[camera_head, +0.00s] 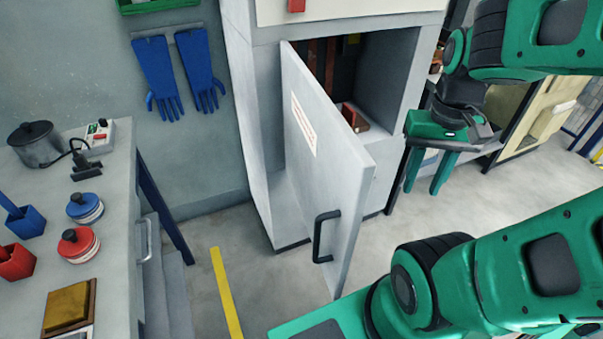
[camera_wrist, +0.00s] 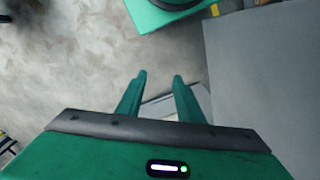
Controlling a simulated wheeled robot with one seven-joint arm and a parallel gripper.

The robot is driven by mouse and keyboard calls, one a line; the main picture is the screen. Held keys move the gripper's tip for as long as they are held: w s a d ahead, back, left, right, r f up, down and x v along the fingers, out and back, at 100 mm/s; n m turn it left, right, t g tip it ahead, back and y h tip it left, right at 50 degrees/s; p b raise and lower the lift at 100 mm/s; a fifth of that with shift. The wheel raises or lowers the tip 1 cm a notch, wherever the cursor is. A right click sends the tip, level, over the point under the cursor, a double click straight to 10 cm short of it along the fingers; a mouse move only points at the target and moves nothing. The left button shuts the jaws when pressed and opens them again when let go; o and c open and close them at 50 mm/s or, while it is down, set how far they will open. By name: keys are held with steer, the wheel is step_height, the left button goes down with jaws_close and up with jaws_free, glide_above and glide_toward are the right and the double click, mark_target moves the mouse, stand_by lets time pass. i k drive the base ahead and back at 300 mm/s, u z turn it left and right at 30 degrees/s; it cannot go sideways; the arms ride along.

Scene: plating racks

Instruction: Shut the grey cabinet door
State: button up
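The grey cabinet (camera_head: 260,130) stands against the wall in the head view. Its grey door (camera_head: 345,175) is swung wide open toward me, with a label and a black handle (camera_head: 325,237) on its outer face. My gripper (camera_head: 424,188) is to the right of the door, apart from it, fingers pointing down. The fingers are spread with a gap and nothing between them. In the wrist view my gripper (camera_wrist: 160,76) is open over the floor, and a plain grey surface, which I cannot identify for sure, fills the right side.
A grey bench (camera_head: 115,200) at left holds a pot (camera_head: 36,144), red and blue items and a wooden block. Blue gloves (camera_head: 180,72) hang on the wall. A yellow floor line (camera_head: 226,295) runs before the cabinet. Shelving (camera_head: 530,115) stands at right.

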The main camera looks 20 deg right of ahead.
mark_target(330, 172)
steer(key=u, duration=0.35)
steer(key=k, duration=2.5)
steer(key=z, duration=0.3)
steer(key=i, duration=1)
